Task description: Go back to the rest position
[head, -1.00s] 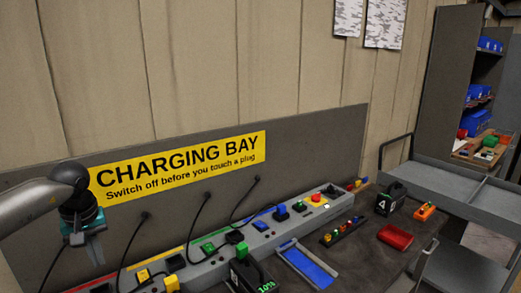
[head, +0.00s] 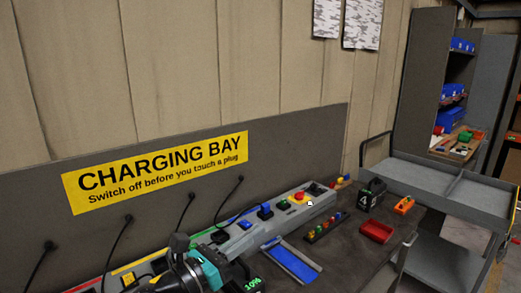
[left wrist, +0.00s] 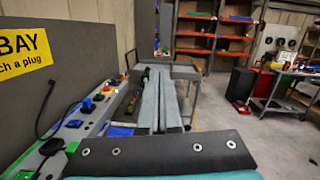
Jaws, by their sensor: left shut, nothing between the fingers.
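My left gripper (head: 210,268), with a teal body and dark wrist, is at the bottom of the head view, in front of the charging strip. In the left wrist view its two grey fingers (left wrist: 160,88) lie side by side, shut and empty. They point along the bench towards the grey cart. The gripper hides part of the strip and the black battery with the green display (head: 254,284). My right gripper is in neither view.
The charging strip (head: 235,240) with plugs and a red button runs along the wall panel. A blue-bottomed tray (head: 291,262), a red tray (head: 377,232) and a black battery (head: 371,193) stand on the dark bench. A grey cart (head: 430,190) stands beyond. The left wrist view shows open floor (left wrist: 235,95).

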